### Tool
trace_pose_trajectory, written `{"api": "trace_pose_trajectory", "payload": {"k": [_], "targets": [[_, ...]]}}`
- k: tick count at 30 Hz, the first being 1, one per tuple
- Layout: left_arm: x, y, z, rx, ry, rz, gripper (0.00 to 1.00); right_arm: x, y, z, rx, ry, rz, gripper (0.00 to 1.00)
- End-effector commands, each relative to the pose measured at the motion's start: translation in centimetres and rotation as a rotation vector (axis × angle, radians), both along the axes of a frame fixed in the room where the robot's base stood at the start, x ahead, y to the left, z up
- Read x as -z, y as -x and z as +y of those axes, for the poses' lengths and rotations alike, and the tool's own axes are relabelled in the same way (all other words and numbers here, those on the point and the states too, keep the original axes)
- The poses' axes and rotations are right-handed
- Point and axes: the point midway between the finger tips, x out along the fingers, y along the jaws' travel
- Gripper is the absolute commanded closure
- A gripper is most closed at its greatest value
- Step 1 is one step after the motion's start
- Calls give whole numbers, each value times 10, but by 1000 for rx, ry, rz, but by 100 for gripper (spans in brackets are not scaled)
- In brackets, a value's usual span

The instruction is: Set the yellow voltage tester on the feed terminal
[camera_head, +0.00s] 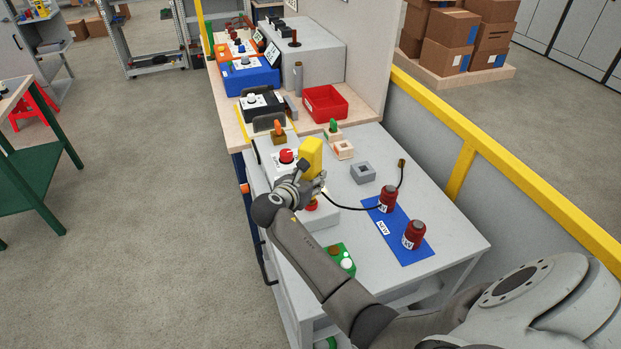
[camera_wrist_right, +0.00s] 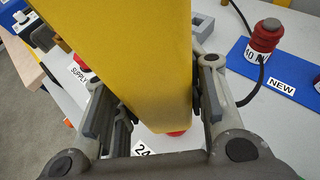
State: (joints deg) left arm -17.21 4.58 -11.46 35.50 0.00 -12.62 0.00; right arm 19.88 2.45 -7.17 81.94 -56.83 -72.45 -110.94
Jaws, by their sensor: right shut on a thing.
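The yellow voltage tester (camera_head: 311,157) is held upright in my right gripper (camera_head: 303,181) above the left part of the grey bench top. In the right wrist view the tester (camera_wrist_right: 125,55) fills the middle, between the two fingers (camera_wrist_right: 155,100). Its lower end hides what is directly beneath, except a bit of red (camera_wrist_right: 176,133). I cannot tell which fitting is the feed terminal. A white box with a red knob (camera_head: 287,156) stands just behind the gripper. Part of a "SUPPLY" label (camera_wrist_right: 79,76) shows left of the tester. My left gripper is out of view.
A black cable (camera_head: 365,208) curves past a grey square socket (camera_head: 363,173). A green box (camera_head: 340,259) is near the front.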

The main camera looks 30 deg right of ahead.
Motion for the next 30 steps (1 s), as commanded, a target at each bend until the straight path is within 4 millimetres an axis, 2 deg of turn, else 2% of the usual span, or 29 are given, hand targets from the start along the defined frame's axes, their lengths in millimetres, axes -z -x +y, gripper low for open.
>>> {"api": "trace_pose_trajectory", "payload": {"k": [5, 15, 17, 30], "targets": [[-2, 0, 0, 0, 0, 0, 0, -3, 0, 0, -1, 1, -2, 93], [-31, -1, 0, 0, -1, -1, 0, -30, 0, 0, 0, 2, -1, 93], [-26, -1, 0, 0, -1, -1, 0, -31, -1, 0, -1, 2, -5, 93], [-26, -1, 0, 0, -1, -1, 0, -65, -1, 0, 0, 1, -3, 93]]}}
